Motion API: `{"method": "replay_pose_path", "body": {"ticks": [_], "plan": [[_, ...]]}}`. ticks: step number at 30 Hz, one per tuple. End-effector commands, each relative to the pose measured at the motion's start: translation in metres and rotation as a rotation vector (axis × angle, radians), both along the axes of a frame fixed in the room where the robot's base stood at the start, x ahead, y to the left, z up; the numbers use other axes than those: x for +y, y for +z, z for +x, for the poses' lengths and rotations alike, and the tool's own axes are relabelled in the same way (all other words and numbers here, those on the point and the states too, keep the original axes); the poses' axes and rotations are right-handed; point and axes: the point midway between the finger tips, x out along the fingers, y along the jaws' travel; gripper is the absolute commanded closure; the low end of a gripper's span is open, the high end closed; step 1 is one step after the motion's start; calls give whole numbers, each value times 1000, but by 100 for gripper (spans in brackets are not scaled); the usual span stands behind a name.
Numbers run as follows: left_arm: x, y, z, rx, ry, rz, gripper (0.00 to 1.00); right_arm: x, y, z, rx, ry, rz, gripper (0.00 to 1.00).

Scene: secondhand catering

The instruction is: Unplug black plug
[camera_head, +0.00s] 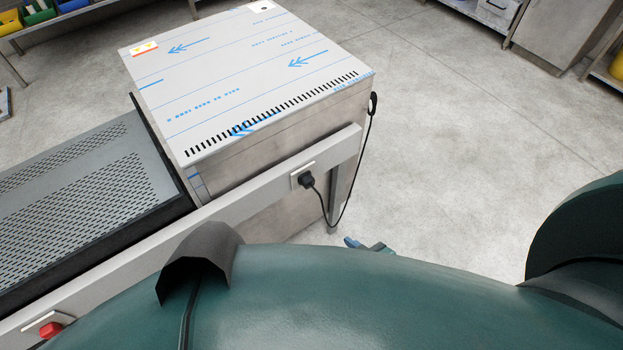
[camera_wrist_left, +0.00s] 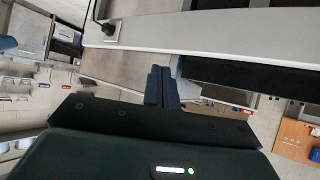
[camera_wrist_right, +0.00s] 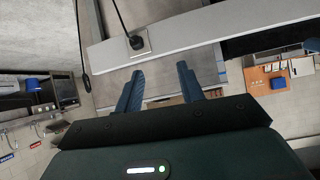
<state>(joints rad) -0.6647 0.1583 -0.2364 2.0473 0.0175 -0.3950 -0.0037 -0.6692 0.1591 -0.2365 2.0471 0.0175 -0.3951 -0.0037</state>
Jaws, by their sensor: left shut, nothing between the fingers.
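The black plug (camera_head: 306,180) sits in a pale socket plate (camera_head: 296,184) on a grey metal rail. Its black cable (camera_head: 349,205) hangs in a loop to the right and rises to the steel machine's side. In the right wrist view the plug (camera_wrist_right: 136,42) is above and slightly left of my right gripper (camera_wrist_right: 159,74), which is open, empty and apart from it. In the left wrist view my left gripper (camera_wrist_left: 161,72) is shut and empty; the plug (camera_wrist_left: 107,27) is up and left of it. My own teal arm hides most of both grippers in the head view.
A steel machine (camera_head: 240,70) stands behind the rail (camera_head: 240,193), with a perforated metal surface (camera_head: 75,185) to its left. A red button (camera_head: 50,330) is on the rail at lower left. Floor (camera_head: 460,120) to the right is clear. Shelves with bins stand at the back.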

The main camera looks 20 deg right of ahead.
Motion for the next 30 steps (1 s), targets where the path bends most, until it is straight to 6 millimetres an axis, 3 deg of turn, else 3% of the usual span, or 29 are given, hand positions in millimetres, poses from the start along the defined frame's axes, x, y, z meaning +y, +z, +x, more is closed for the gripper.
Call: {"method": "replay_pose_path", "body": {"ticks": [2,5,7,12,18,24,30], "plan": [[0,-4,-1,1,3,-3,100,0,-2,7,-19,-5,3,55],[0,-15,0,-21,1,-9,100,-3,-24,21,-60,-9,4,46],[-1,-26,1,-49,-1,-16,100,-7,-47,40,-116,-15,12,41],[-3,-50,2,-139,-4,-44,100,-19,-107,100,-300,-17,47,40],[-3,-64,1,-233,-9,-75,100,-33,-151,160,-484,14,104,40],[-3,-64,-1,-281,-11,-91,100,-41,-163,188,-572,47,142,40],[-4,-60,-1,-290,-12,-94,100,-43,-161,192,-587,54,152,40]]}}
